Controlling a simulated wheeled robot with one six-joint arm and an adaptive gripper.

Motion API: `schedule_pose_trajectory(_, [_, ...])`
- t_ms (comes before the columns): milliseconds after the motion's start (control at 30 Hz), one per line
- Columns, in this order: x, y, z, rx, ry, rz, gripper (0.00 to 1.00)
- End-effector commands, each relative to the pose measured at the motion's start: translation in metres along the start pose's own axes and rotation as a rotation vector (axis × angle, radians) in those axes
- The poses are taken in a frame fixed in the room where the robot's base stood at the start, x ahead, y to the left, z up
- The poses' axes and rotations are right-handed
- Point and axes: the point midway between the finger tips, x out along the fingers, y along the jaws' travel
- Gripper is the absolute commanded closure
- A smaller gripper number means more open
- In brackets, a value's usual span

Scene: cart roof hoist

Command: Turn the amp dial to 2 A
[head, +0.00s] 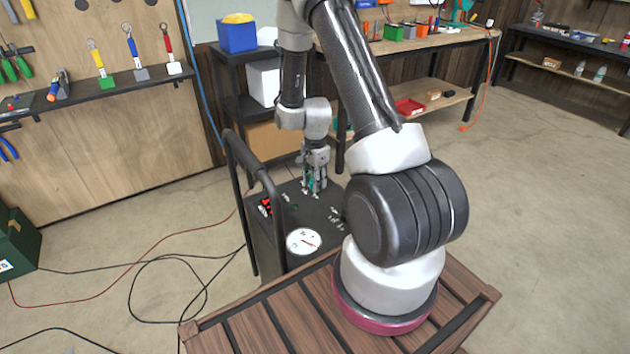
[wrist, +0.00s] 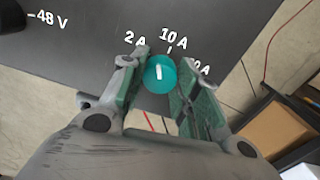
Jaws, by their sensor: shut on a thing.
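The amp dial (wrist: 160,74) is a round teal knob with a white pointer line, on the dark top panel (wrist: 90,60) of a wheeled cart-like unit. The labels 2 A, 10 A and a partly hidden one ending in "0 A" lie around it. The pointer line points up the picture, tilted slightly left, roughly between 2 A and 10 A. My gripper (wrist: 165,56) is shut on the dial, one green-padded finger on each side. In the head view my gripper (head: 312,186) reaches down onto the panel and mostly hides the dial.
A white round gauge (head: 303,241) with a red needle and a red switch (head: 266,206) sit on the same panel. A black handle bar (head: 255,170) rises on its left. A wooden slatted top (head: 250,330) lies in front. Cables (head: 170,262) loop on the floor at left.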

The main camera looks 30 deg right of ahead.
Motion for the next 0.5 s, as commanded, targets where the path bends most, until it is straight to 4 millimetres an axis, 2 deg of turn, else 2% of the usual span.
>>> schedule_pose_trajectory(200, [-0.0004, -0.0005, -0.0002, -0.187, 0.001, -0.001, 0.93])
schedule_pose_trajectory(500, [-0.0004, -0.0006, -0.0002, -0.377, 0.001, -0.001, 0.93])
